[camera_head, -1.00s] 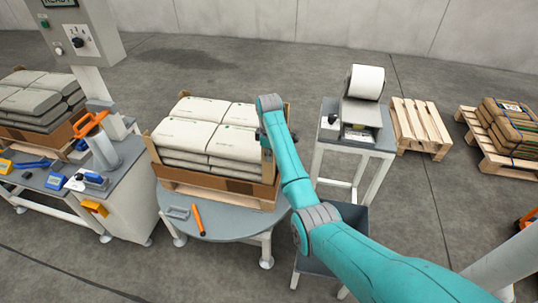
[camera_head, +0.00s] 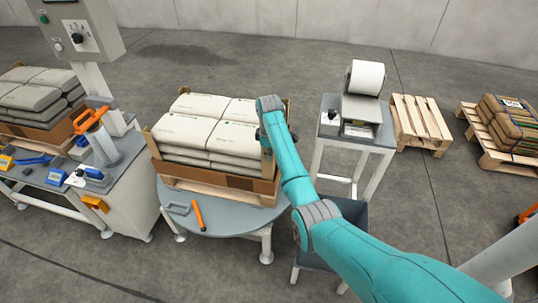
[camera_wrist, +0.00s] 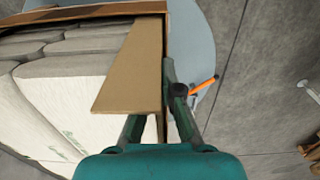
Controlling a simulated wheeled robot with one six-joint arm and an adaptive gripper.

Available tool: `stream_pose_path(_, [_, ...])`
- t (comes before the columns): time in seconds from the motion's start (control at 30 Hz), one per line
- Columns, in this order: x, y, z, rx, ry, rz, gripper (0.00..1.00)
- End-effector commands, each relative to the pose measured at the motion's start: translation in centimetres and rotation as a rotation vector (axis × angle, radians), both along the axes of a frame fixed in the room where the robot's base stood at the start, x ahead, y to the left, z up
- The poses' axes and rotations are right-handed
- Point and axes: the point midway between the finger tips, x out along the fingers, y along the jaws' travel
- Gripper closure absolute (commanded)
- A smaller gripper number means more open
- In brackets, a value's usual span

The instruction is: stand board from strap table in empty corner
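A tan corner board (camera_wrist: 127,66) stands upright at the near right corner of the bag stack (camera_head: 208,135), its face close against the bags. My gripper (camera_wrist: 163,115) is at this board and its fingers close around the board's edge; one finger is partly hidden behind the board. In the head view my gripper (camera_head: 265,137) is at the same corner, mostly hidden by my wrist. Other boards stand at the near left corner (camera_head: 151,144) and the far right corner (camera_head: 287,107). The stack sits in a brown tray on a round grey turntable (camera_head: 235,222).
An orange-handled tool (camera_head: 199,214) and a grey clamp lie on the turntable. A workbench (camera_head: 128,148) with strapping tools stands left. Pallets lie at the far right.

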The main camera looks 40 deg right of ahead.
Motion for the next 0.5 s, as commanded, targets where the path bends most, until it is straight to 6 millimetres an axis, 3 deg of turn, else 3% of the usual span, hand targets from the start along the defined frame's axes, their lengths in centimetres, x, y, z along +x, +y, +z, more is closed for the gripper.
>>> stream_pose_path(0.23, [-0.26, -0.01, -0.68, 0.001, 0.006, -0.002, 1.0])
stream_pose_path(0.4, [-0.3, -0.03, -0.72, 0.001, 0.007, -0.002, 0.65])
stream_pose_path(0.5, [-0.27, -0.06, -0.63, 0.001, 0.006, -0.002, 0.65])
